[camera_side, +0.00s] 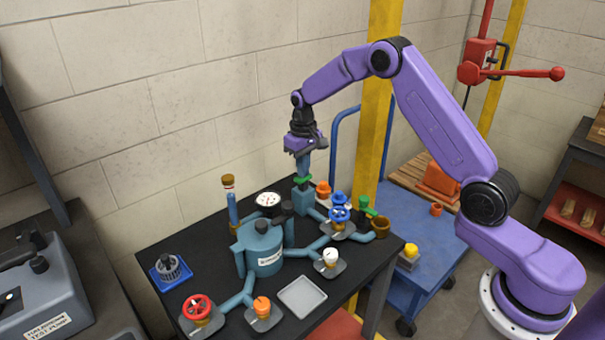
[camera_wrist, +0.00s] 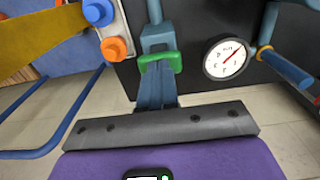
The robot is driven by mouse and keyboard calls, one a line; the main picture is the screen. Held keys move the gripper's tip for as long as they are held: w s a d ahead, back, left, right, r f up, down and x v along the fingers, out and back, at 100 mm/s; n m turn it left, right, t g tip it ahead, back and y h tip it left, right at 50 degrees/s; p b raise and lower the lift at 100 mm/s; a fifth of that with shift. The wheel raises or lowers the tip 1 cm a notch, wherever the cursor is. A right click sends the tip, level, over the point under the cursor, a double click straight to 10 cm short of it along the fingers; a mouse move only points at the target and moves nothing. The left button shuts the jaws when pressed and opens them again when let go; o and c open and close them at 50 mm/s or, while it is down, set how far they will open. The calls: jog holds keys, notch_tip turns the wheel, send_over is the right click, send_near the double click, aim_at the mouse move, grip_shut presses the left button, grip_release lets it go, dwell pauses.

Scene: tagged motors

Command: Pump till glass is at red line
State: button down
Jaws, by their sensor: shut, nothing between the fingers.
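The pump is a blue post (camera_side: 302,198) with a green handle (camera_side: 302,181) at the back of the black table; the handle also shows in the wrist view (camera_wrist: 160,61). My gripper (camera_side: 303,174) is shut and empty, pointing down over the post. In the wrist view its fingertips (camera_wrist: 158,76) are at the handle; I cannot tell whether they touch it. The sight glass (camera_side: 232,208) is an upright blue tube with a brown cap, left of the round gauge (camera_side: 268,199). A small red mark shows near its top; the liquid level is too small to read.
A blue tank (camera_side: 263,250) with pipes fills the table's middle. A grey tray (camera_side: 302,297) lies at the front. A blue cart (camera_side: 420,240) stands right.

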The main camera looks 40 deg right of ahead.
jog(key=shift+f, duration=0.8)
jog(key=shift+r, duration=1.8)
notch_tip(320, 180, up, 6)
